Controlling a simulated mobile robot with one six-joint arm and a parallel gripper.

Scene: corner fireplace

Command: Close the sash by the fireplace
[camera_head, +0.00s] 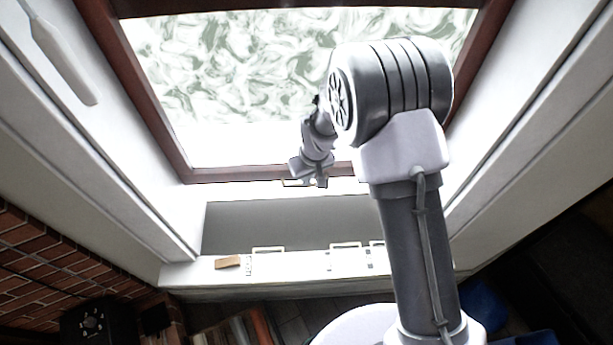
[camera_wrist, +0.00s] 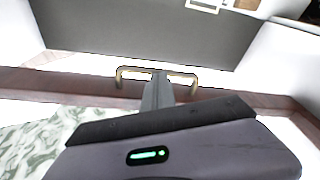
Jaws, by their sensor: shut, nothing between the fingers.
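The sash (camera_head: 250,174) is a dark red-brown frame around a pane with a green-white swirled view. Its lower rail stands apart from the white sill (camera_head: 215,272), with a grey area (camera_head: 290,222) between them. In the wrist view the rail (camera_wrist: 60,82) runs across the picture, with a brass-coloured bar handle (camera_wrist: 125,72) on it. My gripper (camera_head: 308,182) is at the lower rail, beside the handle. In the wrist view my gripper (camera_wrist: 159,76) is shut and empty; its fingertips overlap the middle of the handle. I cannot tell whether they touch it.
A small wooden block (camera_head: 227,262) and pale outlined fittings (camera_head: 345,246) are on the sill. White reveals flank the opening. A brick wall (camera_head: 50,255) and a black object (camera_head: 90,320) are at lower left. My arm hides part of the sash's right side.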

